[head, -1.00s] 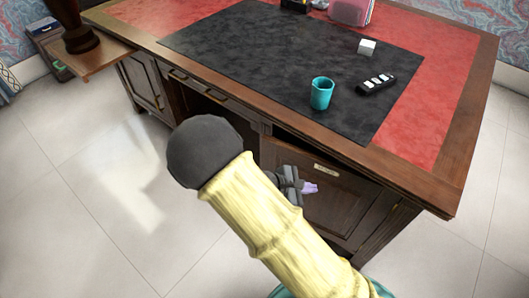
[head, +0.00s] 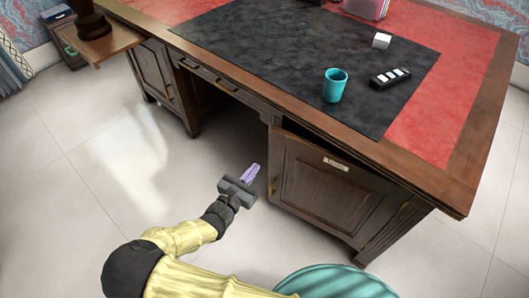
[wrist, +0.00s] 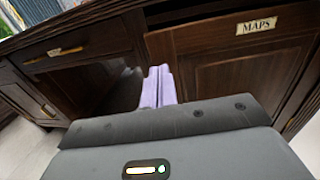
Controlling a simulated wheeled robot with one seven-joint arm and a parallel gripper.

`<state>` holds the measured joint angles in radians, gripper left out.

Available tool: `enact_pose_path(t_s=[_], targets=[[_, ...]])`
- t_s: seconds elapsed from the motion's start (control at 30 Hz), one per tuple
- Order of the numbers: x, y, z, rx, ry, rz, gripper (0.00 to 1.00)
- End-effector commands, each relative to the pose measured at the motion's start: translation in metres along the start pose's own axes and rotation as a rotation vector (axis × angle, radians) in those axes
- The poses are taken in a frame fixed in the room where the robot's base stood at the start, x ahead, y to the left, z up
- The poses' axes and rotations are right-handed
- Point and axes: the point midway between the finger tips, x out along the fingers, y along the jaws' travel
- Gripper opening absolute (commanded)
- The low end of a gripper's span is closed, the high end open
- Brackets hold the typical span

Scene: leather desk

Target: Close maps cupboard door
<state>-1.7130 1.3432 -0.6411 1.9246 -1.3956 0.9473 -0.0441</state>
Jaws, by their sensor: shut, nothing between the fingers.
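The maps cupboard door (head: 325,185) is a dark wood panel at the right end of the desk front, with a small pale label at its top. In the wrist view the door (wrist: 225,70) shows its label, which reads MAPS (wrist: 257,26). The door looks slightly ajar, with a dark gap along its top edge. My gripper (head: 252,172) has lilac fingers and is shut and empty. It is just left of the door's free edge, in front of the knee space, apart from the door as far as I can tell. The fingers (wrist: 157,86) also show in the wrist view.
The desk (head: 465,190) has a left cupboard (head: 155,85) and an open knee space. A teal cup (head: 335,86), a black remote-like object (head: 391,78) and a white cube (head: 381,40) are on top. A teal round thing (head: 335,283) is at the bottom.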

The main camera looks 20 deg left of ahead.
Motion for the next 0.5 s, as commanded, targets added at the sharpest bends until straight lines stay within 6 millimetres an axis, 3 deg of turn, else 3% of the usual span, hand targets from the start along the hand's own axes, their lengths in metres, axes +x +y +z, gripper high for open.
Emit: enact_pose_path(t_s=[0.5], targets=[[0.081,-0.001,-0.002,0.001,-0.001,-0.004,0.00]])
